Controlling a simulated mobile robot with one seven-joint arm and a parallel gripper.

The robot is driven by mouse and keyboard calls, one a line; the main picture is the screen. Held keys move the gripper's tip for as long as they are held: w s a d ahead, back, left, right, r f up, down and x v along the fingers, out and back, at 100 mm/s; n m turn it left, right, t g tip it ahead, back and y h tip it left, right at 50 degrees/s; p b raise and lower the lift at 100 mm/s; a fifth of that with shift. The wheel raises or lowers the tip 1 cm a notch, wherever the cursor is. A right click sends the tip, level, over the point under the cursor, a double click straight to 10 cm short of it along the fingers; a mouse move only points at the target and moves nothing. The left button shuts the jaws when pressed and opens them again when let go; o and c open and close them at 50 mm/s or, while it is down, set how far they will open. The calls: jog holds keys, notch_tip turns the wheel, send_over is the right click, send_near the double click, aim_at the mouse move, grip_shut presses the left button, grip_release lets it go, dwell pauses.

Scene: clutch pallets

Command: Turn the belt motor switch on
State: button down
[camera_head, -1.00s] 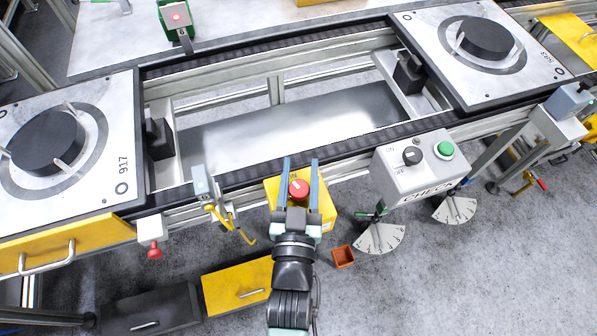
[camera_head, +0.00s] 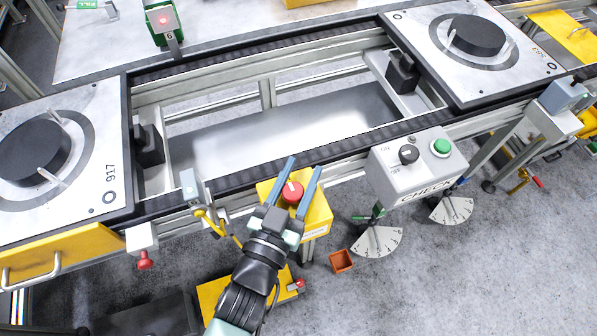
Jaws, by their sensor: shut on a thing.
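A red rotary knob (camera_head: 292,193) sits on top of a yellow box (camera_head: 319,214) at the front edge of the conveyor. My gripper (camera_head: 305,165) comes from below, with its two blue fingers on either side of the red knob, shut on it. The fingers slant up to the right. My wrist hides the lower left of the yellow box. Any label naming the switch cannot be read.
A grey CHECK box (camera_head: 418,170) with a black knob (camera_head: 409,154) and green button (camera_head: 441,147) stands right of my gripper. A yellow lever (camera_head: 212,222) is close on the left. A small orange bin (camera_head: 341,261) lies below right.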

jog(key=shift+s+d+m+g+h, duration=0.1)
jog(key=shift+m+g+h, duration=0.2)
jog(key=shift+m+h, duration=0.15)
jog(key=shift+c, duration=1.8)
grip_release()
jog(key=b+v, duration=0.1)
jog(key=v, duration=1.2)
jog(key=shift+f, duration=0.1)
